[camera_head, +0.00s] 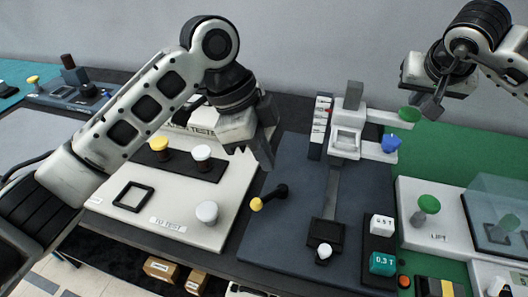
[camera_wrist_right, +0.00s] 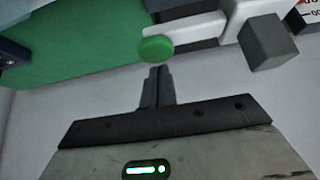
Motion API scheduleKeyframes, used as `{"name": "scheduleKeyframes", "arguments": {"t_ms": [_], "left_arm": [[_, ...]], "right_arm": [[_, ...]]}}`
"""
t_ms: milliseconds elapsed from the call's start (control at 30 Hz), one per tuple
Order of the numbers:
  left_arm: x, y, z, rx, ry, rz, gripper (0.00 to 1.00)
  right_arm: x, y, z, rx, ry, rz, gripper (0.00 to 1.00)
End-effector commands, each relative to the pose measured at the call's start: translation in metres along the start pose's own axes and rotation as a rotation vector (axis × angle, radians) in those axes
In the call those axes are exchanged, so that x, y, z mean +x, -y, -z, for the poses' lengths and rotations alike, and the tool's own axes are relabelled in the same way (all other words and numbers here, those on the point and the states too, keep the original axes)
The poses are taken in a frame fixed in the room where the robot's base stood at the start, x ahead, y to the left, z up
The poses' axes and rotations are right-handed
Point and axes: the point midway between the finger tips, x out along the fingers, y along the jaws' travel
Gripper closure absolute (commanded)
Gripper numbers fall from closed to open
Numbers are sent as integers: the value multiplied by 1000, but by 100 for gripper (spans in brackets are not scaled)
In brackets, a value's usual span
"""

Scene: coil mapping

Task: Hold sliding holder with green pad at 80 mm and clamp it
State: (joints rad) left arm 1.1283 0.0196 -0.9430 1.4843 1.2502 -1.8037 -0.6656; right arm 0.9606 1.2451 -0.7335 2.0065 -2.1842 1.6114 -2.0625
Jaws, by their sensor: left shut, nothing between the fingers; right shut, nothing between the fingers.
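The white sliding holder (camera_head: 345,140) stands on a dark rail board, with a grey block (camera_head: 352,95) on it and a white arm reaching right to the green pad (camera_head: 409,114). A blue knob (camera_head: 390,143) sits just below the pad. A red-marked white scale (camera_head: 321,125) stands left of the holder. My right gripper (camera_head: 430,106) is shut and empty, close to the pad in the picture. In the right wrist view the green pad (camera_wrist_right: 155,49) lies just beyond the shut fingertips (camera_wrist_right: 155,72); contact is unclear. My left gripper (camera_head: 264,158) is shut and empty, left of the scale.
A black lever with a yellow tip (camera_head: 268,197) stands below my left gripper. White and teal blocks (camera_head: 382,263) sit at the board's front right. A white test board (camera_head: 165,215) with knobs lies left. A white station with a clear cover (camera_head: 495,210) stands right.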

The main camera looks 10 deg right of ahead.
Motion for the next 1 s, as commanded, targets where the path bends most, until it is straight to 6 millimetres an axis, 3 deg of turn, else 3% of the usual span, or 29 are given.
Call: {"name": "scheduleKeyframes", "arguments": {"t_ms": [1000], "left_arm": [[0, 0, 0, 0, 0, 0, 100]], "right_arm": [[-56, 0, 38, 0, -1, 1, 100]]}}
